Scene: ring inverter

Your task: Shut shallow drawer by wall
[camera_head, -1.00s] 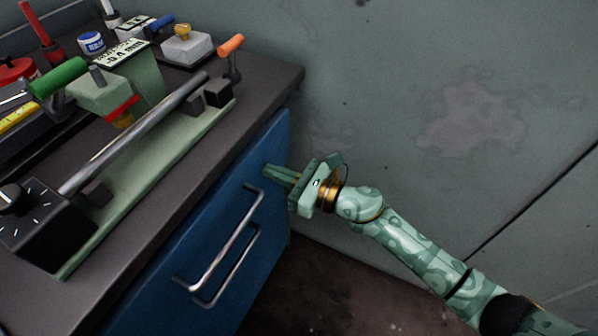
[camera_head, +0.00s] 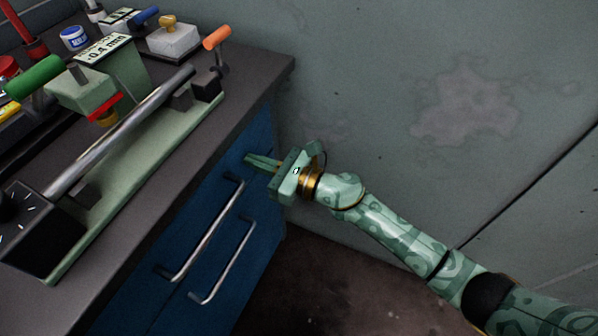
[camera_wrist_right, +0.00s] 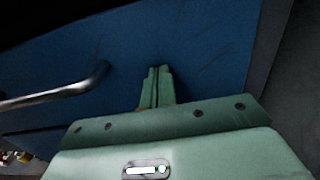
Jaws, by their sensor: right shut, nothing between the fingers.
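The shallow drawer's blue front (camera_head: 195,205) sits directly under the worktop's edge, close to the wall. It looks nearly flush with the cabinet; I cannot tell if any gap is left. Its metal bar handle (camera_head: 207,232) slants across it and also shows in the right wrist view (camera_wrist_right: 62,90). My right gripper (camera_head: 255,160) is shut and empty, its fingertips at the front's upper corner by the wall. In the right wrist view the closed fingertips (camera_wrist_right: 157,82) point at the blue face and appear to touch it. My left gripper is out of view.
A second bar handle (camera_head: 225,265) is on the lower blue front. The dark worktop (camera_head: 255,85) carries a green measuring fixture (camera_head: 150,175) and several tools. The grey wall (camera_head: 380,80) stands close to my right arm. Open floor (camera_head: 320,290) lies below.

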